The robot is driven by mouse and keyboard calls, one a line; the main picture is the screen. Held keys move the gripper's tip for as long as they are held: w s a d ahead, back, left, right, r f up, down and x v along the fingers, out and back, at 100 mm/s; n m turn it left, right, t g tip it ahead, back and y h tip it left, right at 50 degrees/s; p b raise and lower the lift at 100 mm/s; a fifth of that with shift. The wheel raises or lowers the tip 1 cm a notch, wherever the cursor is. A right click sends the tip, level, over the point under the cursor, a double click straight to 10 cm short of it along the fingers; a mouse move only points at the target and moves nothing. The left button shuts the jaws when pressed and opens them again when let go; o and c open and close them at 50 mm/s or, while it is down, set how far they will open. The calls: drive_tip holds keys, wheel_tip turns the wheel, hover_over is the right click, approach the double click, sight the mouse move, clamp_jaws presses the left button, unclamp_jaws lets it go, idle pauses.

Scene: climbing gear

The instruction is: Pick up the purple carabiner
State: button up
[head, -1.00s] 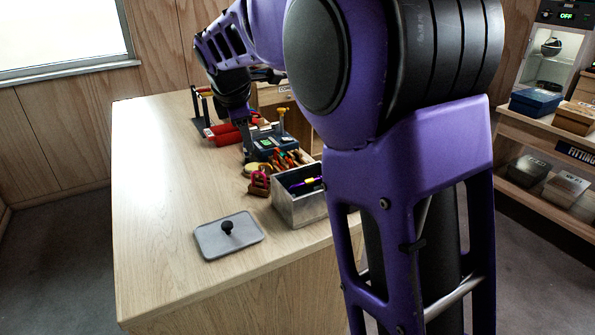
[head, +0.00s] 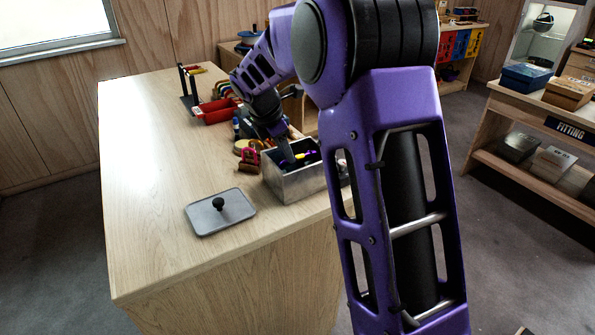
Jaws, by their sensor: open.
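A small purple piece (head: 311,155), which looks like the purple carabiner, lies inside the open grey metal box (head: 297,186) near the right edge of the wooden counter. Its exact shape is too small to tell. A yellow piece (head: 300,157) lies beside it. My gripper (head: 287,155) points down at the left part of the box opening, to the left of the purple piece. It is open, and no object shows between its fingers. The fingertips are small, and I cannot tell how deep they reach into the box.
A grey lid with a black knob (head: 221,211) lies on the counter (head: 150,160) in front. A red item (head: 248,160) stands left of the box, and a red tray (head: 217,111) lies farther back. The left side of the counter is clear. Shelves (head: 540,110) stand at right.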

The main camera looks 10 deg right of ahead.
drive_tip(key=x, duration=0.5)
drive_tip(key=shift+w+d+f, duration=0.15)
drive_tip(key=shift+d+f, duration=0.1)
drive_tip(key=shift+d, duration=0.05)
clamp_jaws()
drive_tip(key=shift+r, duration=0.1)
idle(1.1)
